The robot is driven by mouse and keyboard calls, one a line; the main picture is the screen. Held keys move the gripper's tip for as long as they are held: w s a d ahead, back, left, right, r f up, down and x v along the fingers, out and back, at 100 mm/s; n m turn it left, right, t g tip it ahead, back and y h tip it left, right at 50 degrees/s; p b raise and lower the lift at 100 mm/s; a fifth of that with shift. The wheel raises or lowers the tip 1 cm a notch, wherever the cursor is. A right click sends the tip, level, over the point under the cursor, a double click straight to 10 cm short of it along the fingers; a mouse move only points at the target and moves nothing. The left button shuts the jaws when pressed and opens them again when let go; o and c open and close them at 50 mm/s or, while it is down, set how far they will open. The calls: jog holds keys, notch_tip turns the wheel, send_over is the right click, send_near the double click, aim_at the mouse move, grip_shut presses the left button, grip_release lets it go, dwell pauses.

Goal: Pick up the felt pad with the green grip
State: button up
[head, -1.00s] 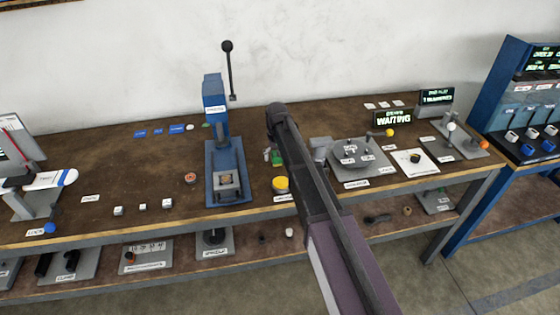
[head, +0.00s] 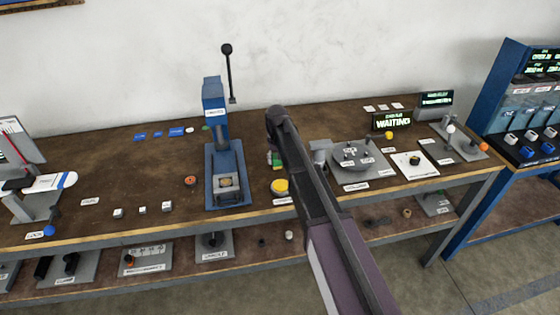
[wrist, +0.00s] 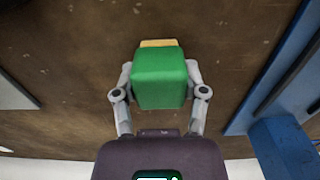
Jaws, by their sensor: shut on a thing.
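The felt pad's green grip (wrist: 160,78) is a green block in the middle of the wrist view, with a strip of tan felt (wrist: 158,43) showing at its far edge. My gripper (wrist: 160,85) is shut on the green grip, one finger on each side. In the head view the green grip (head: 276,159) shows as a small patch beside my arm, which hides most of my gripper. I cannot tell whether the pad touches the bench top.
A blue arbor press (head: 226,165) stands left of my arm. A yellow-topped round thing (head: 280,186) sits just in front of the green grip. A grey round fixture (head: 352,155) lies to the right. The brown bench top (head: 110,165) has free room at left.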

jog(key=shift+r, duration=0.15)
notch_tip(320, 180, up, 4)
jog(key=p, duration=0.4)
jog(key=s+d, duration=0.1)
jog(key=s, duration=0.4)
jog(key=s+d, duration=0.2)
jog(key=s, duration=0.3)
jog(key=s+d+p, duration=0.1)
jog(key=s, duration=0.4)
jog(key=shift+s+d+r, duration=0.15)
jog(key=shift+d+r, duration=0.1)
jog(key=shift+r, duration=0.1)
jog(key=o, duration=0.6)
jog(key=c, duration=0.4)
jog(key=shift+o, duration=0.2)
jog(key=shift+d, duration=0.1)
